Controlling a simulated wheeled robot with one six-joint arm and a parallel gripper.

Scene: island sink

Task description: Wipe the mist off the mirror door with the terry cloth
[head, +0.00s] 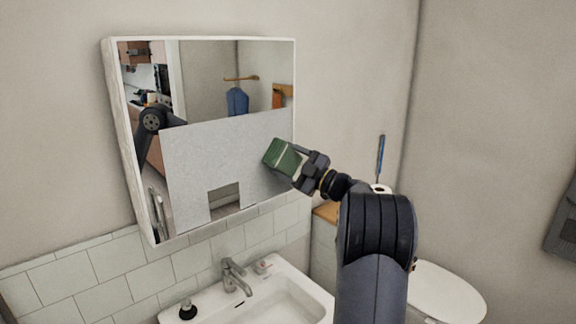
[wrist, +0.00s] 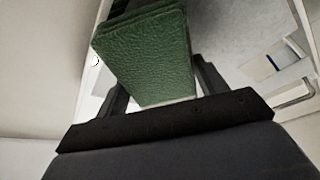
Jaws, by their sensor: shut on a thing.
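The mirror door (head: 215,75) is a white-framed cabinet front on the wall above the sink. A pale grey patch of mist (head: 200,155) covers much of its middle and lower part. A clear rectangular notch shows at the patch's lower edge, and the top and left strips reflect clearly. My gripper (head: 300,167) is in front of the mirror's right side, shut on the green folded terry cloth (head: 281,156). In the wrist view the cloth (wrist: 150,55) stands out between the fingers (wrist: 160,100). I cannot tell whether the cloth touches the glass.
Below the mirror are a sink (head: 285,300) with a faucet (head: 235,278) and a dark-topped bottle (head: 187,309). A toilet (head: 447,290) stands at the right, with a blue-handled brush (head: 380,158) behind. Open space lies right of the mirror.

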